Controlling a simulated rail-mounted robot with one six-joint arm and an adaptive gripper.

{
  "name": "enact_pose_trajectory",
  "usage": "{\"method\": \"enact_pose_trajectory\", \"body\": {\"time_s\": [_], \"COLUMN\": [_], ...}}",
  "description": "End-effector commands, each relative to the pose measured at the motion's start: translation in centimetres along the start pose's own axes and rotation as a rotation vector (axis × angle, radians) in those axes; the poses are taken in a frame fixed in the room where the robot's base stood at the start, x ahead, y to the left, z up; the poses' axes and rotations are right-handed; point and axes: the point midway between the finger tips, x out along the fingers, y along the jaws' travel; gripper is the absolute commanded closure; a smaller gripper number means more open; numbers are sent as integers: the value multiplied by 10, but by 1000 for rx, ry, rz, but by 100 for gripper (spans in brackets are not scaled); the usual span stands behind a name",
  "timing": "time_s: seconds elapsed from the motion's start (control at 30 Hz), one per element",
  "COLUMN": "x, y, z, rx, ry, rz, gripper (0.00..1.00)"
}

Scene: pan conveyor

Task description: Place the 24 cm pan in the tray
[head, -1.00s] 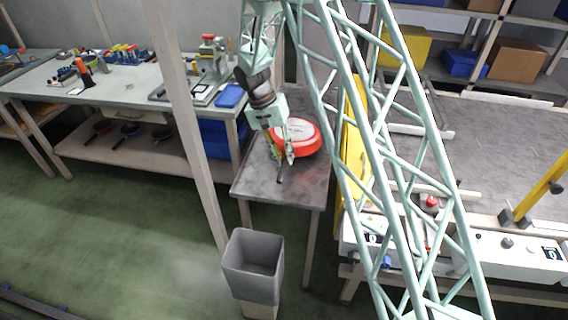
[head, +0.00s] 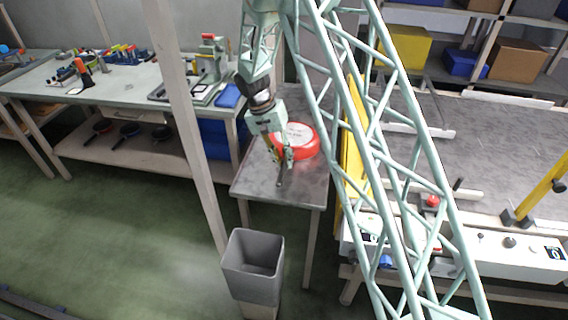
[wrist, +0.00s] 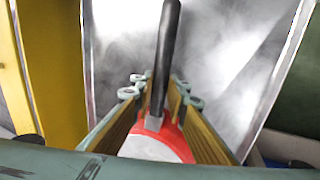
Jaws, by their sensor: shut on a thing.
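A red pan (head: 308,146) with a pale round centre and a dark handle (head: 281,178) is at the small grey metal table (head: 262,182) in the head view. My gripper (head: 287,162) is shut on the handle near the pan's body. In the wrist view the black handle (wrist: 167,60) runs between the two fingers, with the red rim (wrist: 180,139) and pale disc (wrist: 155,148) below. I cannot tell whether the pan touches the tabletop. Its size marking is not readable. I cannot tell surely which thing is the tray.
A yellow panel (head: 354,140) stands along the table's right side. A grey bin (head: 254,262) stands in front. A workbench (head: 130,92) with tools is at left, with several dark pans (head: 130,130) on its lower shelf. The conveyor (head: 490,140) lies at right.

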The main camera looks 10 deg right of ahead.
Motion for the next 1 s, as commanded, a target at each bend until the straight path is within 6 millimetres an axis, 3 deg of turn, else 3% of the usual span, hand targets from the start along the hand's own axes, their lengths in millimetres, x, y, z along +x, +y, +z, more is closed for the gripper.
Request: {"method": "enact_pose_trajectory", "body": {"time_s": [0.3,0.33,0.47,1.0], "x": [2,3,3,-7], "y": [-1,-1,-1,-1], "z": [0,0,0,0], "rx": [0,0,0,0], "ry": [0,-1,-1,0], "rz": [0,0,0,0], "gripper": [100,83,72,72]}}
